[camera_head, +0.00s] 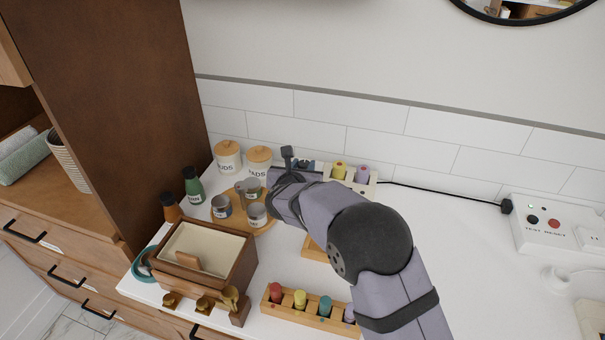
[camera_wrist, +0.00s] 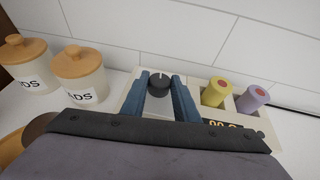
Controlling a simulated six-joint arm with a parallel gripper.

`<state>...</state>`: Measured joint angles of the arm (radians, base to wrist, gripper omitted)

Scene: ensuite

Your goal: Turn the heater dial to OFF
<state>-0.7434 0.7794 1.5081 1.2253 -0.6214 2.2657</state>
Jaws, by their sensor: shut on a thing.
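The heater (camera_wrist: 240,115) is a cream unit against the tiled wall; its right part also shows in the head view (camera_head: 366,188). In the wrist view its dark round dial (camera_wrist: 159,82), with a pale pointer mark near the top, sits between the blue fingers of my gripper (camera_wrist: 160,88). My gripper is shut on the dial. A yellow roll (camera_wrist: 215,91) and a purple roll (camera_wrist: 252,99) stand in the heater's wells. A lit display, partly hidden by my gripper, is below them. I cannot read any OFF marking.
Two lidded jars (camera_head: 228,157) stand left of the heater. Small tins (camera_head: 221,206) sit on a round wooden board, with bottles (camera_head: 193,186) beside it. A wooden box (camera_head: 205,255) and a rack of coloured rolls (camera_head: 307,304) are nearer. A black cord runs right to an outlet box (camera_head: 553,226).

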